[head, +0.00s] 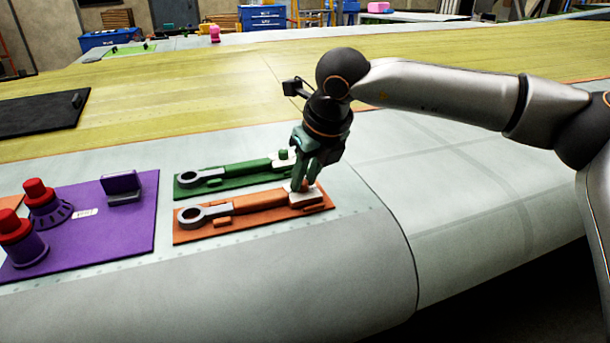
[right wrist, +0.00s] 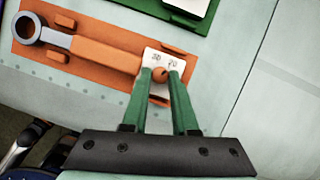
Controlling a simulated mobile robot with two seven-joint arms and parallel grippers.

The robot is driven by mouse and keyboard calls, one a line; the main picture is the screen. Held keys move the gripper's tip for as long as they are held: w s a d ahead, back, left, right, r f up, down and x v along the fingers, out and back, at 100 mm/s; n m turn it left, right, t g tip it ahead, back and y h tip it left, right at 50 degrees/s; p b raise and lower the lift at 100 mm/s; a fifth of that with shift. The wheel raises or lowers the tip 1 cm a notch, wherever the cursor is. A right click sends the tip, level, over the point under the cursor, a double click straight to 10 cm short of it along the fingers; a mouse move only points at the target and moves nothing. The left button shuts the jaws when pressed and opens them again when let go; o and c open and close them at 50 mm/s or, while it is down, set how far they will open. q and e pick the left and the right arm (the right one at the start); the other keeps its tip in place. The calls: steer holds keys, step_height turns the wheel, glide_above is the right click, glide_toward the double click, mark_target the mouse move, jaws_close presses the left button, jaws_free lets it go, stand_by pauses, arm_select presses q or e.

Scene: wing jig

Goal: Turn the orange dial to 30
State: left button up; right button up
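The orange dial is a small round orange knob (right wrist: 160,75) on a white number plate (right wrist: 156,58) at one end of an orange panel (head: 245,220). Two printed numbers show on the plate in the right wrist view; the left one looks like 30, the right one looks like 20. My right gripper (head: 308,180) reaches down over the plate. The knob is mostly hidden in the head view. My left gripper is not in view.
A green panel (head: 222,180) with a similar handle lies just behind the orange one. A purple panel (head: 120,222) with red-topped knobs (head: 36,190) lies to the left. A dark panel (head: 40,112) is further back. The wing surface to the right is clear.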

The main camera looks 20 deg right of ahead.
jaws_close()
steer(key=shift+n+y, duration=0.3)
steer(key=shift+n, duration=0.1)
steer(key=shift+d+f+n, duration=0.1)
steer(key=shift+n, duration=0.6)
steer(key=n+y, duration=0.1)
steer(key=n, duration=0.1)
steer(key=shift+w+d+n+g, duration=0.1)
steer(key=shift+n+g, duration=0.2)
steer(key=shift+g, duration=0.1)
steer(key=n+p, duration=0.1)
steer(key=n, duration=0.1)
steer(key=n+g+y+p, duration=0.1)
steer(key=n, duration=0.1)
steer(key=shift+w+d+r, duration=0.1)
steer(key=shift+w+r, duration=0.05)
steer(key=shift+r, duration=0.05)
steer(key=shift+w+n+g+y+p, duration=0.15)
steer(key=shift+n+g+p, duration=0.25)
steer(key=shift+n, duration=0.35)
steer(key=shift+s+n+g+y+p, duration=0.1)
steer(key=shift+n+g+y+p, duration=0.1)
steer(key=shift+n+p, duration=0.45)
steer(key=shift+f, duration=0.1)
